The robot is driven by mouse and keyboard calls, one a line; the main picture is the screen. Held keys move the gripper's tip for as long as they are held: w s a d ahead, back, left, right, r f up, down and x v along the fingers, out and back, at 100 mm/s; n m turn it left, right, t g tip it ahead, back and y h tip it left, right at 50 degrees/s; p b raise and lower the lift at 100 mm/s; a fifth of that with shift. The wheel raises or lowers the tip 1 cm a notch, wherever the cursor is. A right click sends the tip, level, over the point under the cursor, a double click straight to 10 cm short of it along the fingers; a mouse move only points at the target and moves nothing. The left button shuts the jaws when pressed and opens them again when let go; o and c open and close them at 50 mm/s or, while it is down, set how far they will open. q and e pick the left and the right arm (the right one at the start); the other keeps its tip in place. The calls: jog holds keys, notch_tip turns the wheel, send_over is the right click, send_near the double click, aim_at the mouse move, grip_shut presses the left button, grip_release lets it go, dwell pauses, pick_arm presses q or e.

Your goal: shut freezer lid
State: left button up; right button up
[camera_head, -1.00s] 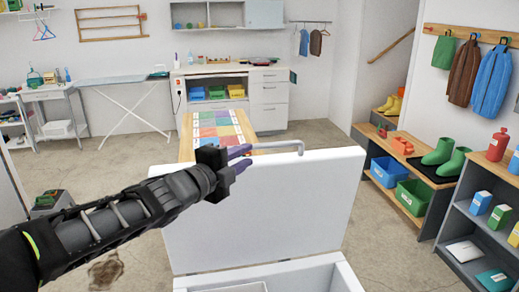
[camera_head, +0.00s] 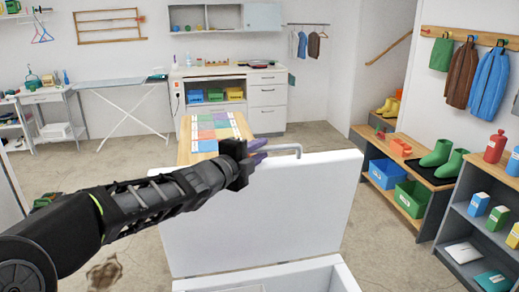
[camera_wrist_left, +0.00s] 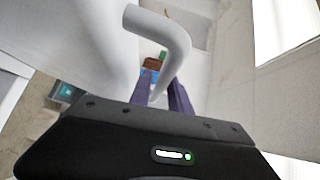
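The freezer lid (camera_head: 270,215) is a white panel standing raised in the head view, above the white freezer body (camera_head: 345,275). A grey bar handle (camera_head: 285,149) sits at its top edge. My left gripper (camera_head: 258,150), with purple fingers, is at the left end of this handle. In the left wrist view the bent handle (camera_wrist_left: 176,45) reaches down between the fingers of my left gripper (camera_wrist_left: 163,88), which look apart with the bar between them. Whether a finger touches the bar is unclear. My right gripper is not in view.
A wooden table with a coloured chart (camera_head: 215,130) stands behind the lid. A bench with bins and green boots (camera_head: 440,157) and a grey shelf (camera_head: 470,225) stand at the right. An ironing board (camera_head: 120,85) is at the back left.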

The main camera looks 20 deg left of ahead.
pick_arm(q)
jog(key=shift+w, duration=0.15)
jog(key=shift+c, duration=0.2)
grip_shut()
dwell(1.2)
